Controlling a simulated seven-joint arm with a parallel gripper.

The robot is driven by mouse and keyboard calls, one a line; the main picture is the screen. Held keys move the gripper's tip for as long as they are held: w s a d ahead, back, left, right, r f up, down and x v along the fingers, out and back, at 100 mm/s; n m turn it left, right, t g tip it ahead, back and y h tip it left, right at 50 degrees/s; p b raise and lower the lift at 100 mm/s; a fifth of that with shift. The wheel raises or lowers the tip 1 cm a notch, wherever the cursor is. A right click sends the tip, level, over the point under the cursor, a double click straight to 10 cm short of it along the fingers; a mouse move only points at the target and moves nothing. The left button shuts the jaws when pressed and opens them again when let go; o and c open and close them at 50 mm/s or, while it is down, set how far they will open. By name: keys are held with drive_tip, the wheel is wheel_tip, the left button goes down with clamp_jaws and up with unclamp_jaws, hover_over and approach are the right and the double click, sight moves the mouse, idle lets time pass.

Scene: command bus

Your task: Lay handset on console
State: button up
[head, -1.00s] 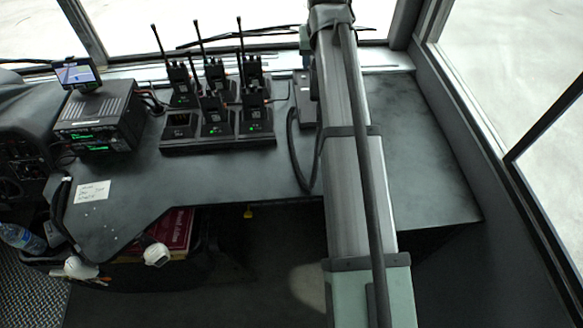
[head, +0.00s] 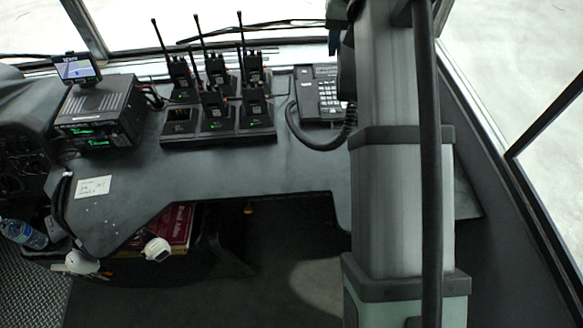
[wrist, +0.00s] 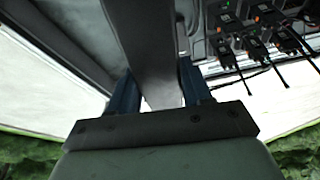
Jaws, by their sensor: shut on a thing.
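My gripper (wrist: 158,88) shows in the wrist view, its two blue fingers shut on a long dark grey handset (wrist: 140,40). The handset runs up out of the top of that view. In the head view my arm hides the handset and most of the gripper. The dark console (head: 230,172) is a broad flat top below the windscreen. A desk phone base with a keypad (head: 313,98) stands at its back, left of my arm. A black coiled cord (head: 318,146) loops from the base's left side and passes behind my arm.
Several radios with antennas stand in a charger rack (head: 220,137) left of the phone. A radio unit (head: 103,108) with a small screen (head: 76,68) is further left. A paper note (head: 93,187) lies on the front left. The console between note and cord is clear.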

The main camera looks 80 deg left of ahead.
drive_tip(key=s+a+f+n+g, duration=0.1)
drive_tip(key=s+f+n, duration=0.1)
drive_tip(key=f, duration=0.5)
drive_tip(key=s+f+n, duration=0.2)
drive_tip(key=s+f, duration=0.1)
drive_tip(key=f, duration=0.5)
drive_tip(key=n+g+h, duration=0.3)
drive_tip(key=n+h, duration=0.1)
drive_tip(key=n, duration=1.1)
hover_over(287, 169)
drive_tip(key=w, duration=0.1)
wheel_tip(287, 169, down, 10)
drive_tip(key=shift+n, duration=0.3)
drive_tip(key=shift+f, duration=5.15)
drive_tip(key=shift+f, duration=0.15)
drive_tip(key=o, duration=1.2)
drive_tip(key=shift+c, duration=0.2)
drive_tip(key=v, duration=1.2)
drive_tip(key=shift+s+d+r, duration=0.15)
drive_tip(key=shift+s+r, duration=0.1)
